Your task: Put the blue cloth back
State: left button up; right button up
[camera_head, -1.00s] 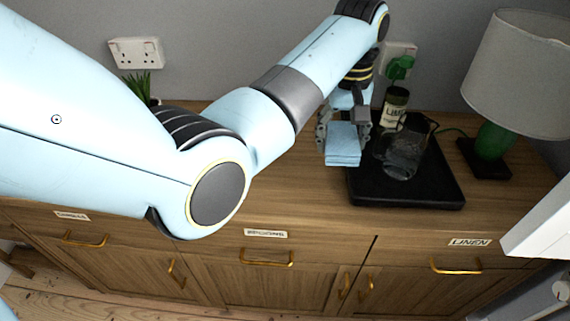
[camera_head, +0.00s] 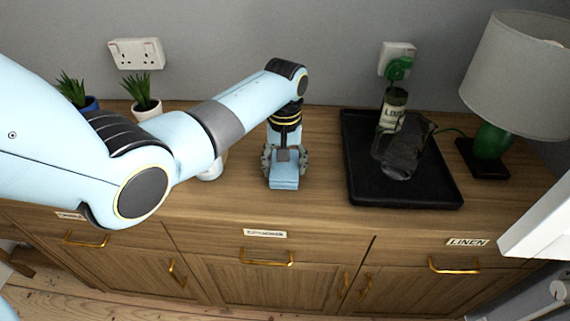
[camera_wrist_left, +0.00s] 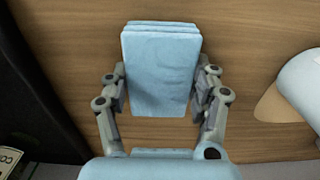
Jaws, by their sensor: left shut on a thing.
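The blue cloth (camera_head: 284,184) is a folded, light blue stack in the head view, over the middle of the sideboard top, left of the black tray. My left gripper (camera_head: 285,160) points down and is shut on it. In the left wrist view the cloth (camera_wrist_left: 162,68) sits between the two fingers of the gripper (camera_wrist_left: 160,95). I cannot tell whether its underside touches the wood. Drawers labelled LINEN (camera_head: 467,242) and another label (camera_head: 265,233), too blurred to read, are closed below. My right gripper is not in view.
A lamp (camera_head: 515,75) stands at the right. Potted plants (camera_head: 145,95) and a partly hidden white object (camera_head: 212,170) are to the left. Wood between the cloth and tray is clear.

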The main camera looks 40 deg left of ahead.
aim_at(285, 164)
pick_arm(q)
jog(key=o, duration=1.1)
notch_tip(285, 164, up, 12)
jog(key=shift+p, duration=0.55)
